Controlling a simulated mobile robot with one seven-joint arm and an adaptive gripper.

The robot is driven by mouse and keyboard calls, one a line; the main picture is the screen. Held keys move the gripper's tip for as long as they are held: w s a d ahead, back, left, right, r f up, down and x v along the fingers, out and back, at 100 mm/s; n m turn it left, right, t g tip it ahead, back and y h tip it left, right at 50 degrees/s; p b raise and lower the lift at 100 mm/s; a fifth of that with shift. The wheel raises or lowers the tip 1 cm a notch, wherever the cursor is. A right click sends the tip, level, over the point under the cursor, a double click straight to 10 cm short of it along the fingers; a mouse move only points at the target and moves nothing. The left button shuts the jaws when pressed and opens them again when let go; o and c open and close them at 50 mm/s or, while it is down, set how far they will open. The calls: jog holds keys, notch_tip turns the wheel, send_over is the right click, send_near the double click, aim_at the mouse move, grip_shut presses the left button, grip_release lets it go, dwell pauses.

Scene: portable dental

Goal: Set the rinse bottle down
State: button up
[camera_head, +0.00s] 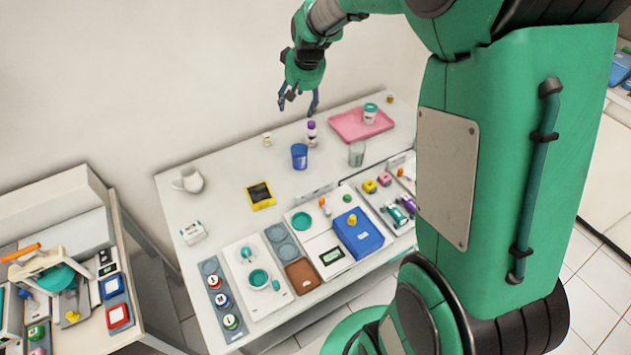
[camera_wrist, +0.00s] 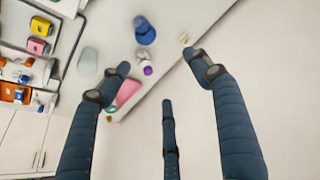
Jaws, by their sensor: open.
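The rinse bottle appears to be the small white bottle with a purple cap (camera_head: 311,134), standing upright on the white table between the blue cup and the pink tray. It also shows in the wrist view (camera_wrist: 142,62), up ahead between the spread fingers. My gripper (camera_head: 299,105) is open and empty, held in the air above the table, over the bottle's left side in the head view. In the wrist view its three dark fingers (camera_wrist: 161,76) are spread wide, and none is seen touching the bottle.
A blue cup (camera_head: 299,157) stands just left of the bottle, and a clear glass (camera_head: 356,154) stands to its right. A pink tray (camera_head: 345,128) holds a green-and-white cup (camera_head: 370,113). A white pitcher (camera_head: 188,180) stands at the left. Dental items crowd the front edge.

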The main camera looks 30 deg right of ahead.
jog(key=s+a+r, duration=0.5)
jog(key=s, duration=0.4)
jog(key=s+a+r, duration=0.6)
jog(key=s, duration=0.3)
jog(key=s+a, duration=0.2)
jog(key=s, duration=0.7)
jog(key=s+a+n+t, duration=0.1)
jog(key=s+a, duration=0.2)
jog(key=s, duration=0.7)
jog(key=shift+s+n, duration=0.3)
